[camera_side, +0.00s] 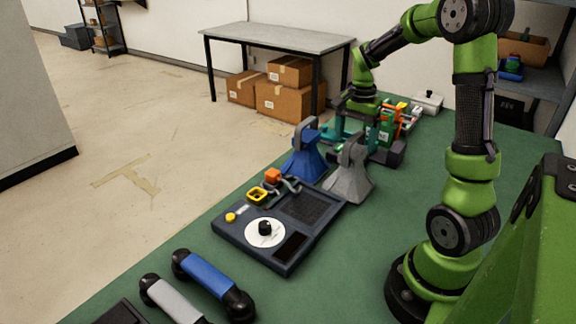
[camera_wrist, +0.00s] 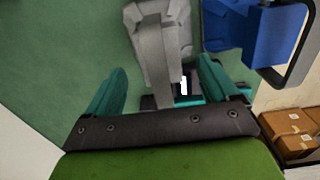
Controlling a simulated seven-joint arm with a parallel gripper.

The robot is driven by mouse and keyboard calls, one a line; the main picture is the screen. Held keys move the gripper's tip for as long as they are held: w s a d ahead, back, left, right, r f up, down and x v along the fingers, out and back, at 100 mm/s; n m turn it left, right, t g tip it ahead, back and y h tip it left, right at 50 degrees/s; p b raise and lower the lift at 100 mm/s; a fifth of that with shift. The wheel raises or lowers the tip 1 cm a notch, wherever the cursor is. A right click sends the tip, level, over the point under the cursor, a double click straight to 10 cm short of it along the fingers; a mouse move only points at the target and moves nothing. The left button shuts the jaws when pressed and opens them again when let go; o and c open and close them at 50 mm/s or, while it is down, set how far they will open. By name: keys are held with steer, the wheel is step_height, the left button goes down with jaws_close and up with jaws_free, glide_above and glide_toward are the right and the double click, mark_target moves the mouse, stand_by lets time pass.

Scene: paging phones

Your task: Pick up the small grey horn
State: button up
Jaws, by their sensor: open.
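The grey horn (camera_side: 350,183) stands on the green mat, to the right of a larger-looking blue horn (camera_side: 304,158) in the side view. In the wrist view the grey horn (camera_wrist: 157,40) shows between and beyond my two teal fingertips. The blue horn (camera_wrist: 240,32) lies to the right of the fingers there. My gripper (camera_side: 350,138) is open, just behind the grey horn in the side view. In the wrist view my gripper (camera_wrist: 162,66) has nothing clasped. Whether a finger touches the grey horn cannot be told.
A dark console (camera_side: 282,262) with a white dial lies in front of the horns. A blue handset (camera_side: 207,273) and a grey handset (camera_side: 172,301) lie nearer. Orange and green items (camera_side: 391,118) and a white box (camera_side: 428,102) stand behind. Bare green mat (camera_side: 345,275) lies right of the console.

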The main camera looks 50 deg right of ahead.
steer(key=shift+f, duration=1.35)
steer(key=shift+r, duration=0.1)
jaws_close()
